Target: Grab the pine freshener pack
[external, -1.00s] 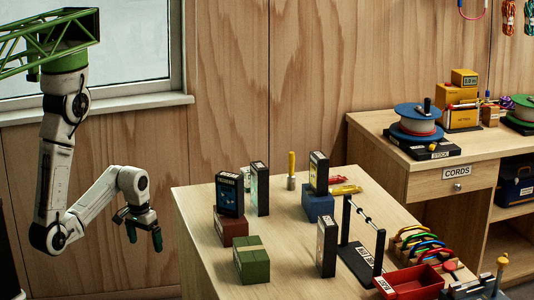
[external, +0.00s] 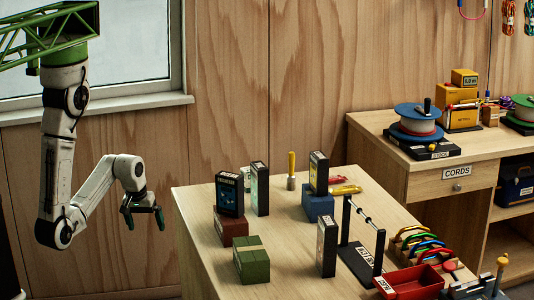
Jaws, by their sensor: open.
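Several upright dark packs stand on the wooden table, and their labels are too small to tell which is the pine freshener pack. One pack (external: 230,194) stands on a brown-red block (external: 231,229). A pack with a pale green face (external: 260,188) stands on the table just behind it. Another pack (external: 319,173) stands on a blue block (external: 318,204). One more pack (external: 327,246) stands near the front right. My gripper (external: 145,220) is open and empty, pointing down to the left of the table, clear of every pack.
A green block (external: 251,260) sits at the table's front left. A black rack with a bar (external: 358,240), a red tray (external: 410,283) and coloured carabiners (external: 420,243) fill the right side. A yellow-handled tool (external: 291,170) stands at the back.

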